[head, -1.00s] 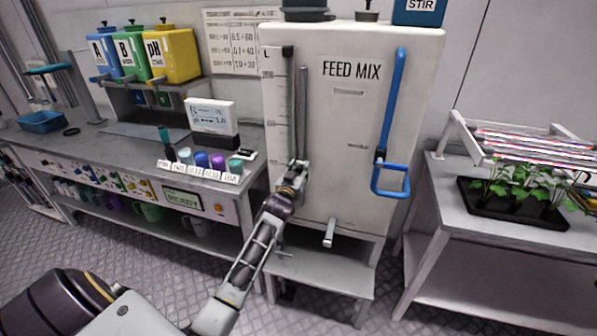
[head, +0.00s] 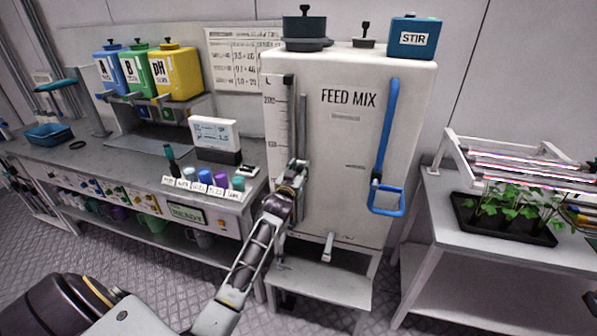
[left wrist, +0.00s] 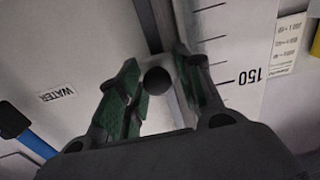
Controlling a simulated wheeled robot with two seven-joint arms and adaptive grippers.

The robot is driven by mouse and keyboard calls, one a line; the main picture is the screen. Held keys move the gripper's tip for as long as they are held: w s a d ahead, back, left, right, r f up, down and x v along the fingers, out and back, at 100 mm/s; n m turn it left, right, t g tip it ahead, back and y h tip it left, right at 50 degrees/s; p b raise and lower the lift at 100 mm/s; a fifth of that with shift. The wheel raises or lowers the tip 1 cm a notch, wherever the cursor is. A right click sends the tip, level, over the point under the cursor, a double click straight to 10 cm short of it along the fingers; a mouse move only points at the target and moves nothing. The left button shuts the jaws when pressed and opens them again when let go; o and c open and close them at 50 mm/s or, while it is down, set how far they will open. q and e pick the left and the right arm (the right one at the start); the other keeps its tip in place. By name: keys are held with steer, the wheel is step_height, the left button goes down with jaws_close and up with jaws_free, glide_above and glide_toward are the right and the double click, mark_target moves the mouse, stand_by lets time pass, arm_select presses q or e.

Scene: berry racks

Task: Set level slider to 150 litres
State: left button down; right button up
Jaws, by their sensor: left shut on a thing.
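The white FEED MIX tank (head: 345,150) stands in the middle of the head view. A vertical level scale (head: 271,125) with litre marks runs down its left side, with a dark slot or rail beside it. My left gripper (head: 298,166) is at this rail, partway down the tank face. In the left wrist view the gripper (left wrist: 157,88) is shut on the dark round slider knob (left wrist: 157,80), with a green-padded finger on each side. The 150 mark (left wrist: 250,77) shows just to the right, roughly level with the knob. The slider's exact reading cannot be told. My right gripper is not in view.
A blue handle (head: 387,140) is on the tank's right front, and a spout (head: 328,246) sits low. A workbench with coloured caps (head: 205,177) stands at left. A plant tray (head: 500,222) is on a table at right.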

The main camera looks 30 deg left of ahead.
mark_target(301, 167)
arm_select(q)
steer(key=r+p, duration=0.2)
steer(key=r, duration=0.1)
steer(key=shift+d+r, duration=0.15)
steer(key=shift+d, duration=0.05)
steer(key=shift+r+p, duration=0.45)
steer(key=shift+r, duration=0.2)
steer(key=shift+r+p, duration=0.45)
steer(key=shift+r, duration=0.2)
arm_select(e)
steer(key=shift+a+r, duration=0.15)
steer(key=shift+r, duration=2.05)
arm_select(q)
steer(key=c, duration=1.4)
jaws_free()
steer(key=shift+o, duration=0.8)
steer(key=shift+w+d, duration=0.1)
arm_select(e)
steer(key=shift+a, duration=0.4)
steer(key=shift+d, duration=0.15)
